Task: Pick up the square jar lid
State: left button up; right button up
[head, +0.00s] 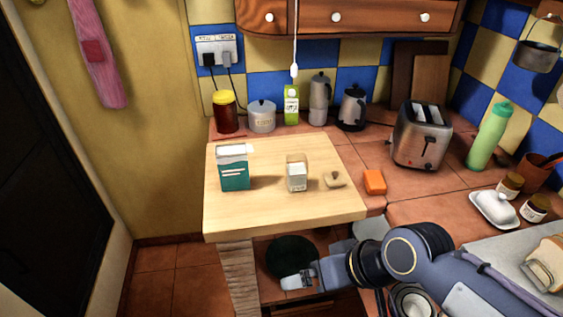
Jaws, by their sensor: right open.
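The square jar lid (335,181) is small and beige with a darker knob on top. It lies on the pale wooden board (285,216), just right of the small square glass jar (297,178), which has pale contents. My right gripper (290,283) comes in from the lower right. It is open and appears empty, in front of the board's near edge and well apart from the lid. My left gripper is not in view.
A teal and white carton (234,170) stands left of the jar. An orange block (375,182) sits right of the lid, with a steel toaster (422,137) behind it. A red jar (224,112) and several containers line the back wall. The board's front is clear.

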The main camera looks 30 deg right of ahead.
aim_at(335, 178)
jog(key=z, duration=1.35)
jog(key=i+j+z, duration=0.2)
jog(key=z, duration=0.3)
jog(key=i+j+z, duration=0.15)
jog(key=z, duration=0.3)
jog(key=i+j+z, duration=0.1)
jog(key=j+z, duration=0.4)
jog(key=l, duration=0.1)
